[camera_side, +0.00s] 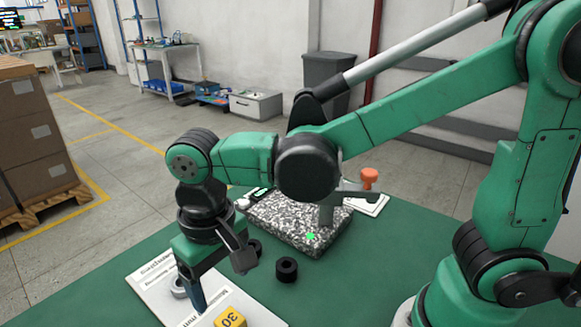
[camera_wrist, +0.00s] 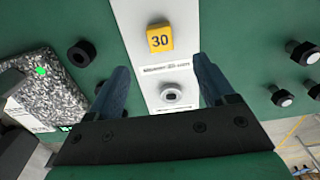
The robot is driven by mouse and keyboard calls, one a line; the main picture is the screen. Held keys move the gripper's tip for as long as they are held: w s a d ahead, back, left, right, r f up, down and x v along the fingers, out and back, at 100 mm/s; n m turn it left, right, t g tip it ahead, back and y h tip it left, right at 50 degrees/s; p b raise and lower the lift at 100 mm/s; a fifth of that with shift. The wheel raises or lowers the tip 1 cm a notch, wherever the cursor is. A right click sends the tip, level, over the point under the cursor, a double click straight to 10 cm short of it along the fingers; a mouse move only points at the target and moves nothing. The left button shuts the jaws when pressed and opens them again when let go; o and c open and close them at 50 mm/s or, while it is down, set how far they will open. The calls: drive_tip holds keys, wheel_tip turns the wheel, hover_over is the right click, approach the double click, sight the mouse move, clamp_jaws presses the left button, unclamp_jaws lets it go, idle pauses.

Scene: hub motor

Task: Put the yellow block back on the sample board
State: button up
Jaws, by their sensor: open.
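The yellow block (camera_side: 231,317), marked 30, is at the bottom edge of the side view, partly cut off. In the wrist view the yellow block (camera_wrist: 160,38) appears over the white sample board (camera_wrist: 135,15), beyond my fingertips. The ring also shows in the wrist view (camera_wrist: 171,95), between my fingers. My gripper (camera_side: 217,282) points down above the board, open and empty. Its fingers (camera_wrist: 162,66) are spread apart and do not touch the block.
A speckled stone plate (camera_side: 285,225) with a green mark lies behind the board. A black ring (camera_side: 287,270) stands on the table right of the board. An orange-topped part (camera_side: 369,178) is at the back. Dark bolts (camera_wrist: 303,53) lie beside the board in the wrist view.

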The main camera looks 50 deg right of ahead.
drive_tip(key=d+r+t, duration=0.3)
drive_tip(key=d+t, duration=0.4)
drive_tip(key=d, duration=0.8)
drive_tip(key=shift+w, duration=0.15)
idle(0.6)
